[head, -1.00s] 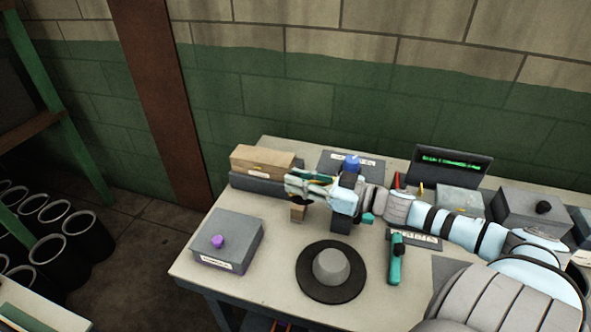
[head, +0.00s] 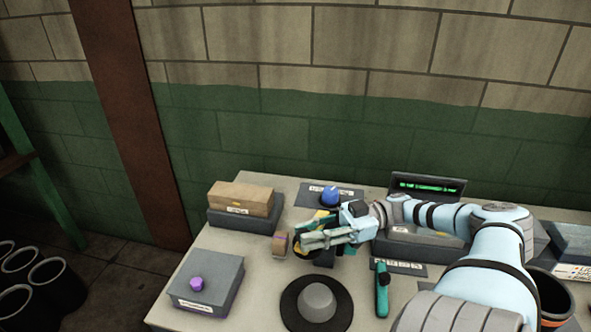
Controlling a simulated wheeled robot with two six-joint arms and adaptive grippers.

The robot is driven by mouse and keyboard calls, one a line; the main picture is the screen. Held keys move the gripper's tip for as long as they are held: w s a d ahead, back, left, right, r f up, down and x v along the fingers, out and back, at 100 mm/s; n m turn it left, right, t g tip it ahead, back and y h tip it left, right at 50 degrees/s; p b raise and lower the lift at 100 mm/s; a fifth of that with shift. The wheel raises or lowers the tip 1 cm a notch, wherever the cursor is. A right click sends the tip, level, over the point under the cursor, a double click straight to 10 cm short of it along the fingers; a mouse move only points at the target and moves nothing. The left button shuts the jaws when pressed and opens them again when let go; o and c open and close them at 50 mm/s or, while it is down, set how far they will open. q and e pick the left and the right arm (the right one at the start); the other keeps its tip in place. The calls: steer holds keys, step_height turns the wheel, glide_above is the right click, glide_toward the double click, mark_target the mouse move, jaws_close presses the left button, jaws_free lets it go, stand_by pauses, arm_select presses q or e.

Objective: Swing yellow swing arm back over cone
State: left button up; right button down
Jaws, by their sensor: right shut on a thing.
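The grey cone (head: 317,298) stands on a round black base near the table's front edge. My right gripper (head: 304,242) is behind the cone, its fingers pointing left. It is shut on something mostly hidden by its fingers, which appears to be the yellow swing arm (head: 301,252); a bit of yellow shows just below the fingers. The dark post behind the fingers is partly covered by my gripper. My left gripper is not in view.
A grey box with a purple knob (head: 197,284) sits at the left. A wooden block (head: 240,199) lies on a dark box at the back left. A small brown block (head: 281,243) is close to my fingertips. A teal tool (head: 382,290) lies right of the cone.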

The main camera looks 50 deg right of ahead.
steer(key=shift+s+d+n+g+y+b, duration=0.3)
steer(key=shift+s+n+g+b, duration=0.25)
steer(key=shift+g+b, duration=0.3)
steer(key=shift+s+d+n+g+y+b, duration=0.25)
steer(key=shift+s+n+g+b, duration=0.3)
steer(key=shift+b, duration=0.5)
steer(key=shift+s+d+n+g+y+b, duration=0.35)
steer(key=shift+s+g+b, duration=0.25)
steer(key=shift+g+b, duration=0.3)
steer(key=c, duration=1.3)
jaws_free()
steer(key=shift+s, duration=0.1)
steer(key=shift+c, duration=0.2)
steer(key=shift+r, duration=0.1)
